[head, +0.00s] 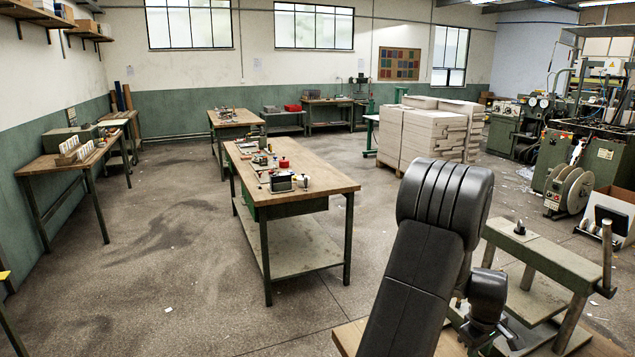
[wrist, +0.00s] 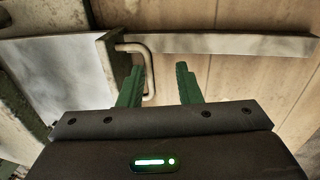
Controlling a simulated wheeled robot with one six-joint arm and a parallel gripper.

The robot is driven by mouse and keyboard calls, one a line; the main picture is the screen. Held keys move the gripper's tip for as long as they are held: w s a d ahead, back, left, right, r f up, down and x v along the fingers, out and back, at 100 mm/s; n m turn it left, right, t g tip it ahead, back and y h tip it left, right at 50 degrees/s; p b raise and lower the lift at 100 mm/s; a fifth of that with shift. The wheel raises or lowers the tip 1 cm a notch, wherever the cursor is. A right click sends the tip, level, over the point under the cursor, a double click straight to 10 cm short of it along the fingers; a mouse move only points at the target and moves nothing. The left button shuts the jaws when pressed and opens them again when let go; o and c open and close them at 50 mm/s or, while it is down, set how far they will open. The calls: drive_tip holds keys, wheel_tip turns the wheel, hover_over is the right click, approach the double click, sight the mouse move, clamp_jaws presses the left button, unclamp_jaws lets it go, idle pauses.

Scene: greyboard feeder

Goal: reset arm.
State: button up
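My arm (head: 430,240) is dark grey and rises in the right foreground of the head view, bent at a rounded joint.
Wooden boards (wrist: 225,85) and a pale metal plate (wrist: 60,75) lie beyond the fingers. A green-framed bench (head: 550,258) stands close by my arm. A workbench (head: 325,180) with tools stands mid-room, stacked greyboard (head: 425,135) behind it. The floor at left is open.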

drive_tip(key=s+a, duration=0.2)
drive_tip(key=a, duration=0.3)
drive_tip(key=s+a+b, duration=0.1)
drive_tip(key=s+a, duration=0.1)
drive_tip(key=a, duration=0.3)
drive_tip(key=s+a+b, duration=0.1)
drive_tip(key=s+a, duration=0.1)
drive_tip(key=a, duration=0.3)
drive_tip(key=shift+s+a+f, duration=0.1)
drive_tip(key=shift+s, duration=0.05)
wheel_tip(320, 180, up, 14)
drive_tip(key=a, duration=0.1)
drive_tip(key=shift+s+a+f, duration=0.25)
drive_tip(key=shift+s+a, duration=0.1)
drive_tip(key=shift+s, duration=0.05)
